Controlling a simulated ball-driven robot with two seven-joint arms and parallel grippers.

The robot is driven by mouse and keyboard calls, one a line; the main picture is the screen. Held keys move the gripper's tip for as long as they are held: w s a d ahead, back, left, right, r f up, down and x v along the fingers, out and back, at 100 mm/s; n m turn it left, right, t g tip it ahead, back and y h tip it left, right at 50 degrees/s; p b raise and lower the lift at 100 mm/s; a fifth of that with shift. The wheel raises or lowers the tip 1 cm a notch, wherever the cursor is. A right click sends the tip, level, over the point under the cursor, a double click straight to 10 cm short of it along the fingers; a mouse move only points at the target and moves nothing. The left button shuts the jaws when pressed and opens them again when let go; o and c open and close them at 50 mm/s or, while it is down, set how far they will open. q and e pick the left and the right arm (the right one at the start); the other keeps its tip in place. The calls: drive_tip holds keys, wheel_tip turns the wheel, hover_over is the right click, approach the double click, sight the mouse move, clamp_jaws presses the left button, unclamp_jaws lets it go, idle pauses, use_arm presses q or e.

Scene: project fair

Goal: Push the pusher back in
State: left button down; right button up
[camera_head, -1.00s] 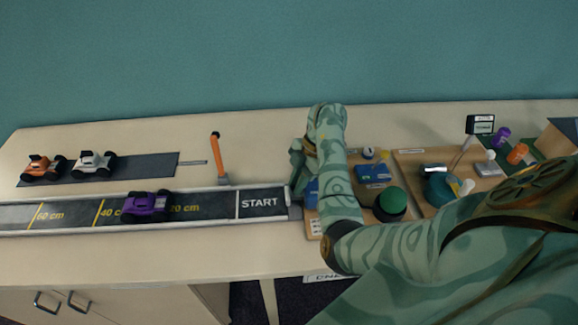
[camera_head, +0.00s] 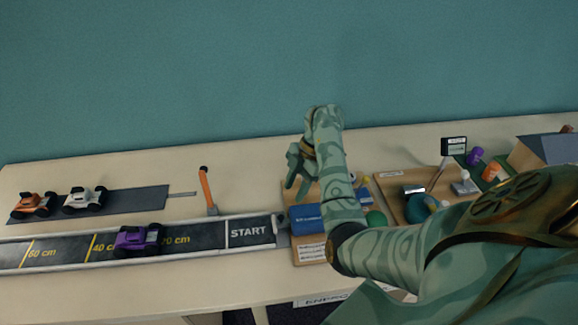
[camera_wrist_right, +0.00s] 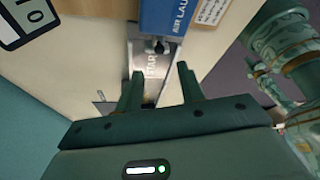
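The blue air launcher (camera_head: 305,218) sits at the START end of the track (camera_head: 205,238). In the wrist view the launcher (camera_wrist_right: 178,18) is at the top, and a small dark pusher tip (camera_wrist_right: 160,46) sticks out of it over the track's end. How far it sticks out is hard to tell. My right gripper (camera_head: 296,172) is above and behind the launcher in the head view, pointing downward. In the wrist view its two fingers (camera_wrist_right: 160,72) are apart with nothing between them, short of the pusher tip.
A purple car (camera_head: 139,240) stands on the track. An orange-handled tool (camera_head: 207,190) stands behind it. Orange (camera_head: 34,205) and white (camera_head: 84,200) cars sit on a dark strip at left. Another wooden board (camera_head: 397,184) with items is at right. The table's back middle is clear.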

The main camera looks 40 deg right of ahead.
drive_tip(key=p+v, duration=0.5)
drive_tip(key=v, duration=0.2)
drive_tip(key=shift+d+r, duration=0.2)
drive_tip(key=shift+r, duration=0.05)
drive_tip(key=shift+s, duration=0.15)
